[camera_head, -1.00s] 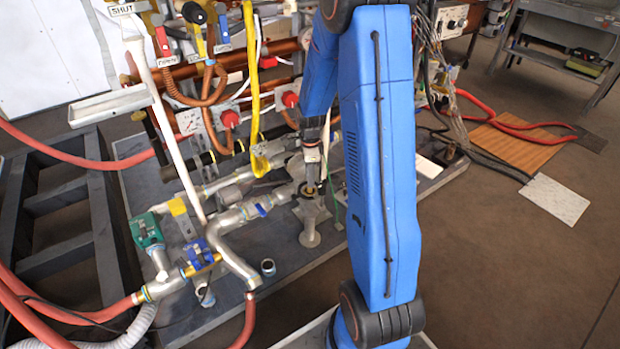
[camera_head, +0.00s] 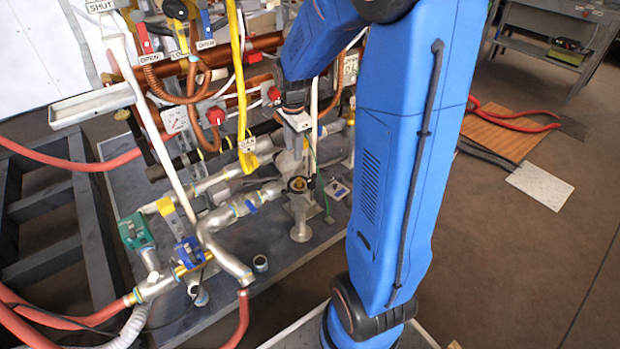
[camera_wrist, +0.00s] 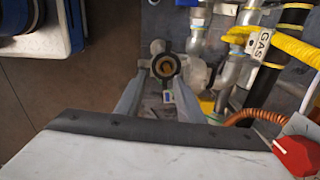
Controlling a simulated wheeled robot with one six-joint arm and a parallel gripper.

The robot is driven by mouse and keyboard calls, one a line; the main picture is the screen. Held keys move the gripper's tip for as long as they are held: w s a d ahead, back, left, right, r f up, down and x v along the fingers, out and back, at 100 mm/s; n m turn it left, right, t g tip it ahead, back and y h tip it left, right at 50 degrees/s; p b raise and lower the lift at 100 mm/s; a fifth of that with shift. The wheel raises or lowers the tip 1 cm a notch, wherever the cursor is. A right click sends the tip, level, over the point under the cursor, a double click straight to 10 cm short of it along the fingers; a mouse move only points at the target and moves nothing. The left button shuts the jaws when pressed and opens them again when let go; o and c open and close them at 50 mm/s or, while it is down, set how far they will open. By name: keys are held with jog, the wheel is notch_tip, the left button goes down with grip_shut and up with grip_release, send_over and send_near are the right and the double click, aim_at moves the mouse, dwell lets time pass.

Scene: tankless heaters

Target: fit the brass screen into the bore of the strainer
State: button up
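The strainer (camera_head: 299,212) is a grey metal body with an upturned round mouth, standing on the dark base plate beside the pipework. In the wrist view its dark-rimmed bore (camera_wrist: 157,61) faces me.
Grey pipes and a yellow hose with a GAS tag (camera_wrist: 258,42) run close by the strainer. A red knob (camera_wrist: 297,156) is near my gripper at lower right. A small metal fitting (camera_head: 260,263) stands on the base plate. Open floor lies to the right.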

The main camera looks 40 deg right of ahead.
jog(key=s+a+r+n+t, duration=0.1)
jog(key=s+a+r+n, duration=0.2)
jog(key=s+n, duration=0.3)
jog(key=s+a+r+n+t, duration=0.1)
jog(key=s+a+r+n, duration=0.3)
jog(key=s, duration=0.7)
jog(key=s+a+r+n+t, duration=0.1)
jog(key=s+a+r+n, duration=0.3)
jog(key=s+r+n, duration=0.2)
jog(key=s+n, duration=0.2)
jog(key=s, duration=0.1)
jog(key=shift+a+t, duration=0.25)
jog(key=shift+t, duration=0.15)
